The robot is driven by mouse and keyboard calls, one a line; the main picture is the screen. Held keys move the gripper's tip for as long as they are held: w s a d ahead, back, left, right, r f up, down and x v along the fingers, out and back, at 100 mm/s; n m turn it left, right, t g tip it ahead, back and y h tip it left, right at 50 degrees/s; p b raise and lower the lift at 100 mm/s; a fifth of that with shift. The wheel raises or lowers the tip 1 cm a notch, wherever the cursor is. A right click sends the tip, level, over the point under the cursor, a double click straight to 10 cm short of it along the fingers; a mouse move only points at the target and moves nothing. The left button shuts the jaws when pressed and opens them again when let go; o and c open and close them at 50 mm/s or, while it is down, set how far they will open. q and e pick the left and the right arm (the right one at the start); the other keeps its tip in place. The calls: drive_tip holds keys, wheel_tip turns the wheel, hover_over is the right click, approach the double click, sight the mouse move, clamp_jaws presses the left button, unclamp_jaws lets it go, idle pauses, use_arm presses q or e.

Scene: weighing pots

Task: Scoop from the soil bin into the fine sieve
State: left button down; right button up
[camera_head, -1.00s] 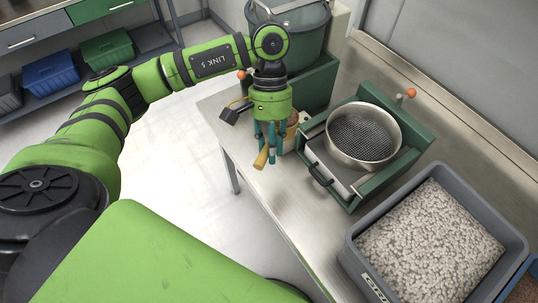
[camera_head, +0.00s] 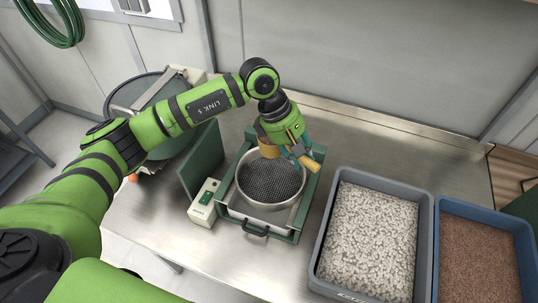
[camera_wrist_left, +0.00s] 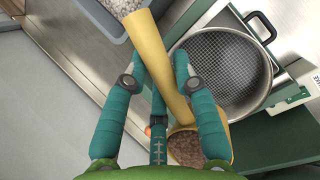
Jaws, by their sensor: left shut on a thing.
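The round fine sieve (camera_head: 268,182), a metal ring with dark mesh, sits on a green-framed stand; its mesh looks bare. In the left wrist view the sieve (camera_wrist_left: 228,68) lies at upper right. My left gripper (camera_head: 298,150) is above the sieve's back right rim, shut on the yellow scoop's handle (camera_head: 309,164). The scoop (camera_wrist_left: 163,58) holds brown soil (camera_wrist_left: 187,148) in its cup, which looks upright. I cannot tell how high the scoop is above the rim. The blue soil bin (camera_head: 490,209), holding brown soil, stands at the right. My right gripper is out of view.
A grey bin (camera_head: 428,235) of pale pebbles stands between the sieve stand and the soil bin. A small control box (camera_head: 203,203) and a green panel (camera_head: 200,160) stand left of the stand. A large dark green drum (camera_head: 165,125) is farther left. Bare bench shows behind the bins.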

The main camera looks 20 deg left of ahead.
use_arm(q)
drive_tip(key=w+d+r+n+t+p, duration=0.2)
drive_tip(key=w+d+r+n, duration=0.1)
drive_tip(key=d+n, duration=0.1)
drive_tip(key=a+n+t+h+b, duration=0.1)
drive_tip(key=a+h+b, duration=0.3)
drive_tip(key=b, duration=0.5)
drive_tip(key=a+f+n+t+h+b, duration=0.1)
drive_tip(key=a+h+b, duration=0.3)
drive_tip(key=h+b, duration=0.4)
drive_tip(key=a+f+n+t+h+b, duration=0.1)
drive_tip(key=a+h+b, duration=0.3)
drive_tip(key=b, duration=0.6)
drive_tip(key=shift+s+a+f+n+t+h, duration=0.1)
drive_tip(key=shift+n+t+h, duration=0.2)
drive_tip(key=shift+h, duration=0.4)
drive_tip(key=shift+s+a+n+t+h, duration=0.1)
drive_tip(key=shift+n+t+h, duration=0.15)
drive_tip(key=shift+h, duration=0.45)
drive_tip(key=shift+a+t+h+b, duration=0.35)
drive_tip(key=shift+a+b, duration=0.1)
drive_tip(key=shift+b, duration=0.4)
drive_tip(key=shift+a+n, duration=0.2)
drive_tip(key=shift+n, duration=0.05)
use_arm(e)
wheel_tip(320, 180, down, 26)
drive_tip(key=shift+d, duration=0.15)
use_arm(q)
drive_tip(key=shift+r, duration=0.2)
